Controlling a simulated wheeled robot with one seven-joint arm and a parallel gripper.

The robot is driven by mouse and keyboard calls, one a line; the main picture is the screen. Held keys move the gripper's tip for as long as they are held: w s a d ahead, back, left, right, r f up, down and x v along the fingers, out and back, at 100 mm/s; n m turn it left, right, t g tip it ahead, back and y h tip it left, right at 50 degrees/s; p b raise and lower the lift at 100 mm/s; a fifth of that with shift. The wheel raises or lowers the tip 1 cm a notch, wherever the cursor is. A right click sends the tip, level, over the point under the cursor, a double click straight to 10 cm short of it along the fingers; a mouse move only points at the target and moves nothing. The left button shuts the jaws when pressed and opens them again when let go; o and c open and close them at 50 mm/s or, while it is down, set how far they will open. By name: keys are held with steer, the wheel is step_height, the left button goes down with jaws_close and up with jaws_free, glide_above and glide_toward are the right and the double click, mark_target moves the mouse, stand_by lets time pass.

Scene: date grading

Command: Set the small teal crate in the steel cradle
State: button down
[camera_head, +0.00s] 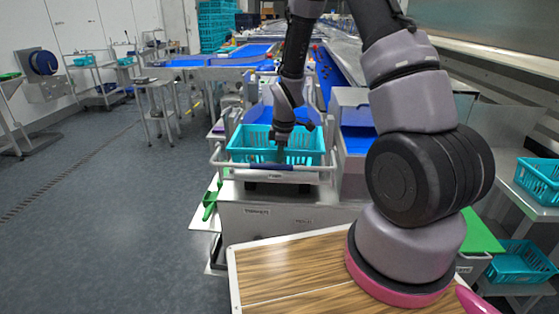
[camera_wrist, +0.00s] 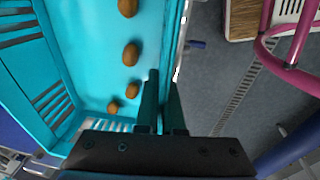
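The small teal crate (camera_head: 238,152) is upright and level at the steel cradle (camera_head: 222,164), with the cradle's front rail crossing its near side. The wrist view shows the inside of the crate (camera_wrist: 95,60), with several brown dates (camera_wrist: 131,54) on its floor. My gripper (camera_head: 280,158) points down at the crate's near wall. In the wrist view, the dark fingers of my gripper (camera_wrist: 162,85) are close together, one on each side of that wall, and appear shut on it. Whether the crate's bottom rests on the cradle is hidden.
A wood-topped table (camera_head: 285,268) stands in front. More teal crates (camera_head: 540,180) sit on a rack at the right. A grey box (camera_head: 353,165) stands close to the right of the cradle. Floor at the left is open. A pink tubular frame (camera_wrist: 268,45) shows in the wrist view.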

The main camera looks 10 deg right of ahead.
steer(key=c, duration=1.3)
jaws_free()
steer(key=s+d+r+m+t, duration=0.15)
steer(key=s+r+m, duration=0.25)
steer(key=r, duration=1)
steer(key=s+d+r+m+t, duration=0.1)
steer(key=s+d+r+m, duration=0.25)
steer(key=r, duration=0.95)
steer(key=shift+s+d+r+m+t+y, duration=0.2)
steer(key=shift+s+r+m+t, duration=0.3)
steer(key=shift+s+r+m, duration=1.65)
steer(key=shift+s+d+r+m+t+y, duration=0.15)
steer(key=shift+s+r+m+t, duration=0.4)
steer(key=shift+s+r+m, duration=1.55)
steer(key=shift+s+d+r+m+t+y, duration=0.1)
steer(key=shift+s+r+m+t+y, duration=0.65)
steer(key=shift+s, duration=2.45)
steer(key=shift+r+m+g+h, duration=0.1)
steer(key=shift+m+g+h, duration=0.15)
steer(key=shift+m+h, duration=0.3)
